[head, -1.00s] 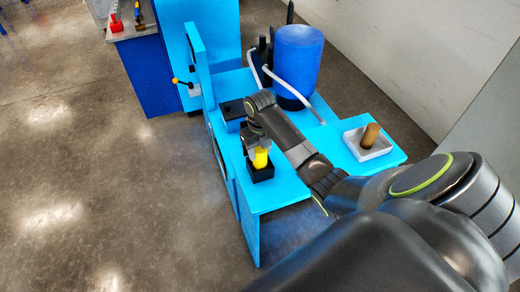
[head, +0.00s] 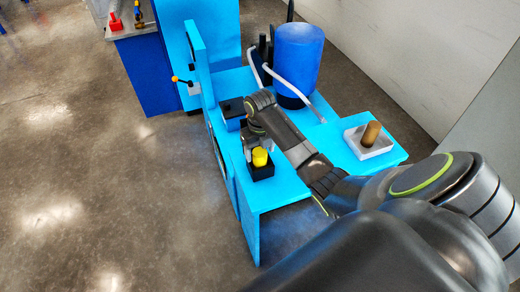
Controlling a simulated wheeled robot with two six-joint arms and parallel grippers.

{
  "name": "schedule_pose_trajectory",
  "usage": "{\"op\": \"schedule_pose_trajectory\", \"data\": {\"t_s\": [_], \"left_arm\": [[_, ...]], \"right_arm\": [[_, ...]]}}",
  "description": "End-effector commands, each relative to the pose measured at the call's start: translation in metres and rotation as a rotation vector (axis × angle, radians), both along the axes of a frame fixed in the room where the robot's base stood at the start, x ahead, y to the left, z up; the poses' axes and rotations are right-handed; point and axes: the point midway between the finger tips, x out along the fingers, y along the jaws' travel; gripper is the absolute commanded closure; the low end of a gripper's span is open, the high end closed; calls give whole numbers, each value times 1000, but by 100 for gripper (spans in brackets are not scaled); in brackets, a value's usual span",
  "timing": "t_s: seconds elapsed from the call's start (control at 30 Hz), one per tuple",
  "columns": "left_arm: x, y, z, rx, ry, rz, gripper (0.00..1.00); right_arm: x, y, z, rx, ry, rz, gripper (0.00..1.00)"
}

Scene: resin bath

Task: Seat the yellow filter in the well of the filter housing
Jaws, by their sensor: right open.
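The yellow filter (head: 260,157) stands upright in the black filter housing (head: 262,174) on the blue bench. Only its upper part shows above the housing's rim. My right gripper (head: 257,147) is open, just above and behind the filter, and partly hidden by its own wrist. I cannot tell whether its fingers still touch the filter. My left gripper is not in view.
A white tray (head: 350,139) with a brown cylinder (head: 371,133) stands on the blue bench (head: 270,199) to the right. A blue tank (head: 298,58) with pale hoses stands behind. An upright blue panel (head: 199,62) borders the left side.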

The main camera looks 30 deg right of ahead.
Motion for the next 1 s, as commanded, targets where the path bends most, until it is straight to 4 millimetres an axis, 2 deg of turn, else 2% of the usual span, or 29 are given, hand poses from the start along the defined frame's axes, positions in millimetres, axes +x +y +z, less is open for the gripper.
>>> {"op": "schedule_pose_trajectory", "data": {"t_s": [0.13, 0.17, 0.33, 0.4, 0.47, 0.7, 1.0], "left_arm": [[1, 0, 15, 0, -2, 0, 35], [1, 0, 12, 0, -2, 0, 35], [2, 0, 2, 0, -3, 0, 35], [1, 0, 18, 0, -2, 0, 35], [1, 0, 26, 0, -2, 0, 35], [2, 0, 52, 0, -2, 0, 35], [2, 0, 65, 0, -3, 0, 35]], "right_arm": [[0, 0, 15, 0, 0, 0, 35], [1, 0, 18, -1, -4, 1, 35], [2, -1, 58, -4, -8, 2, 35], [1, 0, 81, -1, -4, 1, 35], [0, 0, 94, -2, -2, 0, 35], [0, 0, 117, 0, 1, 0, 35], [0, 0, 130, 0, 0, 0, 35]]}}
